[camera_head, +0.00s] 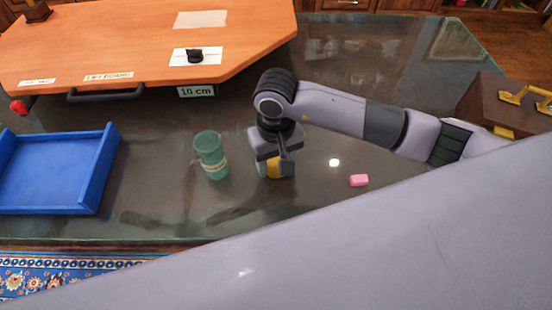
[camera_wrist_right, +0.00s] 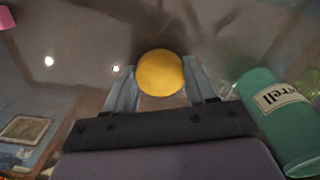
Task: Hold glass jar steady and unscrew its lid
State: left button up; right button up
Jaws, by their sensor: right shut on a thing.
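A small jar with a round yellow lid (camera_wrist_right: 159,73) stands on the dark glass tabletop. My right gripper (camera_head: 274,170) points down over it, with its fingers on either side of the jar. The right gripper is shut on the jar. The yellow part also shows between the fingers in the head view. The fingers hide most of the jar's body, so I cannot tell exactly how high on it they sit. My left gripper is not in view.
A green tumbler (camera_head: 211,155) with a paper label stands close left of the right gripper. A blue tray (camera_head: 105,165) lies at the left. A pink block (camera_head: 359,180) lies to the right. An orange board (camera_head: 130,45) fills the back left. A brown box (camera_head: 490,105) stands at the right.

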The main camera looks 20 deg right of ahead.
aim_at(276, 164)
jog(key=shift+f, duration=0.15)
jog(key=shift+f, duration=0.1)
jog(key=o, duration=1.2)
jog(key=shift+c, duration=0.2)
jog(key=shift+r, duration=0.3)
notch_tip(276, 164, up, 12)
jog(key=b, duration=0.1)
jog(key=shift+f, duration=0.15)
